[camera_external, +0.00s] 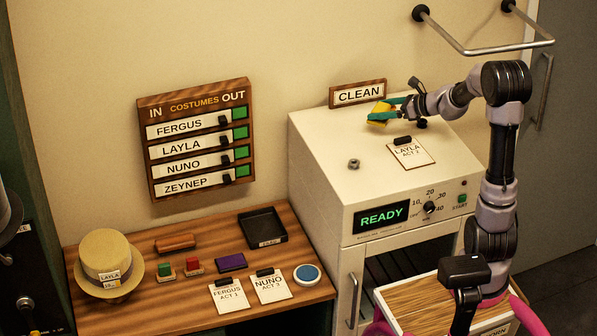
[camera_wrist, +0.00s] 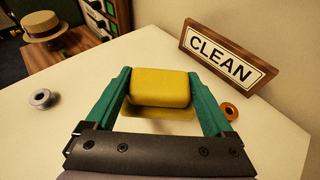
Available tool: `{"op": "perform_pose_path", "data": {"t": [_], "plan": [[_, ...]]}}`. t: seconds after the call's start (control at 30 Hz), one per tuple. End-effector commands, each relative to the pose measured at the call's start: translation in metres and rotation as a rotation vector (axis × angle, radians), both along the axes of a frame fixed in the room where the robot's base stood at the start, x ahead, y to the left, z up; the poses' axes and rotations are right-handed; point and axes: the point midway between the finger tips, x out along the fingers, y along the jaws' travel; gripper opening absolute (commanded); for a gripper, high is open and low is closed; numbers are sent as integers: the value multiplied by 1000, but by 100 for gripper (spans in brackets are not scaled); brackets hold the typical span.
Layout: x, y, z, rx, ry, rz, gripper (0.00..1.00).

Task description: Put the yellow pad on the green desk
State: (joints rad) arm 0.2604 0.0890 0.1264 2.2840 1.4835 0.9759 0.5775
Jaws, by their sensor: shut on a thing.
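The yellow pad (camera_external: 377,114) is between the green fingers of my gripper (camera_external: 388,108), over the back of the white cabinet top, near the CLEAN sign. In the wrist view the block-like pad (camera_wrist: 160,86) fills the space between the two fingertips of my gripper (camera_wrist: 160,80), which is shut on it. A yellowish patch shows beneath it; I cannot tell whether it touches the top. The desk (camera_external: 130,312) at the left has a brown wooden top; no plainly green desktop shows.
The white cabinet (camera_external: 330,140) bears a LAYLA card (camera_external: 411,153) and a metal spool (camera_external: 354,163). The CLEAN sign (camera_wrist: 228,57) stands close right of my gripper. The desk holds a hat (camera_external: 108,256), stamps, a purple pad (camera_external: 231,262), cards, a blue disc (camera_external: 307,274) and a black tray (camera_external: 263,228).

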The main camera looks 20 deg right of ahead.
Motion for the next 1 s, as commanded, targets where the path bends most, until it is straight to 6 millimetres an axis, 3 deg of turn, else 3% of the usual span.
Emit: {"op": "perform_pose_path", "data": {"t": [0.33, 0.77, 0.8, 0.83, 1.0], "plan": [[0, 0, -42, 2, 3, -2, 31], [0, 0, -50, 0, 0, -1, 31], [0, 0, -50, 0, -1, -1, 94], [0, -1, -50, 0, -1, -1, 100], [0, -1, -50, 0, -1, -2, 100]]}}
